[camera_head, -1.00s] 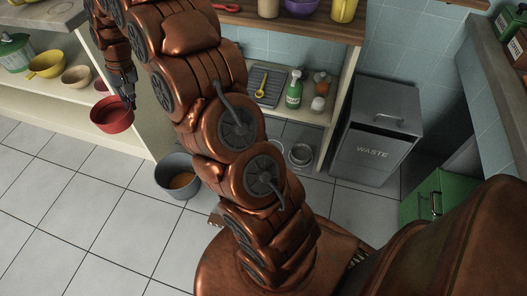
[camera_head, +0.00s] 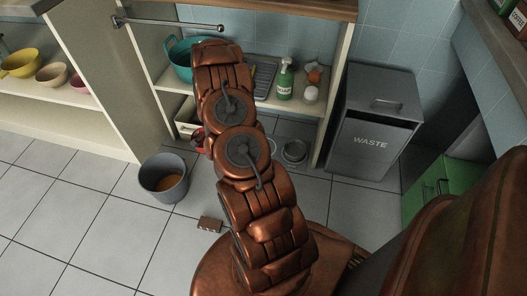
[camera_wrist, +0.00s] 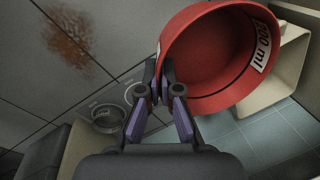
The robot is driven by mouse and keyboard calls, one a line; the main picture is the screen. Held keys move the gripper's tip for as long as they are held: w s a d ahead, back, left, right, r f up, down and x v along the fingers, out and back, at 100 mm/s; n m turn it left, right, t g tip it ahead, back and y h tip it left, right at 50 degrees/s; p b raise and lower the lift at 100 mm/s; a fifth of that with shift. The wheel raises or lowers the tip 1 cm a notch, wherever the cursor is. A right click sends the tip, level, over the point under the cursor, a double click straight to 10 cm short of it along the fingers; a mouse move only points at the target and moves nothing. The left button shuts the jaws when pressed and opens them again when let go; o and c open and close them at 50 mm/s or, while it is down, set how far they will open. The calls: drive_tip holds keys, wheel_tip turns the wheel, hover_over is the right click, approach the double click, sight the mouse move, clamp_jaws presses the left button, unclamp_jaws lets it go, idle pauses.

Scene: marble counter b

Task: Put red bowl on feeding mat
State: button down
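The red bowl (camera_wrist: 180,48) with a white volume label is tilted in the wrist view, its open side facing the camera. My gripper (camera_wrist: 165,82) is shut on the bowl's rim and holds it up off the floor. In the head view a bit of the red bowl (camera_head: 198,141) shows left of my arm; the arm hides the rest and my gripper.
A grey bucket (camera_head: 163,178) with orange-brown contents and a small brown block (camera_head: 210,224) are on the tiles. A shelf holds a teal tub (camera_head: 181,60) and a green spray bottle (camera_head: 285,79). A grey waste bin (camera_head: 372,125) stands right. A brown stain (camera_wrist: 68,42) marks the floor.

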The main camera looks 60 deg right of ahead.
drive_tip(key=s+d+f+m+b, duration=0.1)
drive_tip(key=s+d+f+m, duration=0.1)
drive_tip(key=s+f, duration=0.4)
drive_tip(key=s+d+f+m+b, duration=0.2)
drive_tip(key=s+d+f+m, duration=0.1)
drive_tip(key=s+f, duration=0.3)
drive_tip(key=s+d+f+m+h+b, duration=0.1)
drive_tip(key=s+d+f+m, duration=0.2)
drive_tip(key=s+f, duration=0.3)
drive_tip(key=shift+s+d+f+g, duration=0.15)
drive_tip(key=shift+s+g, duration=0.25)
drive_tip(key=shift+s, duration=0.8)
drive_tip(key=shift+d+f, duration=0.1)
drive_tip(key=shift+d, duration=0.1)
drive_tip(key=w+d+b, duration=0.1)
drive_tip(key=w+d, duration=0.2)
drive_tip(key=d, duration=0.1)
drive_tip(key=w+d+f+b, duration=0.1)
drive_tip(key=w+d, duration=0.2)
drive_tip(key=d, duration=0.1)
drive_tip(key=w+d+b, duration=0.1)
drive_tip(key=w+d, duration=0.2)
drive_tip(key=d, duration=0.1)
drive_tip(key=shift+d+f+b, duration=0.2)
drive_tip(key=shift+d+b, duration=0.15)
wheel_tip(320, 180, down, 3)
drive_tip(key=shift+r+b, duration=0.1)
drive_tip(key=shift+b, duration=0.7)
drive_tip(key=shift+f, duration=0.3)
drive_tip(key=shift+f, duration=0.2)
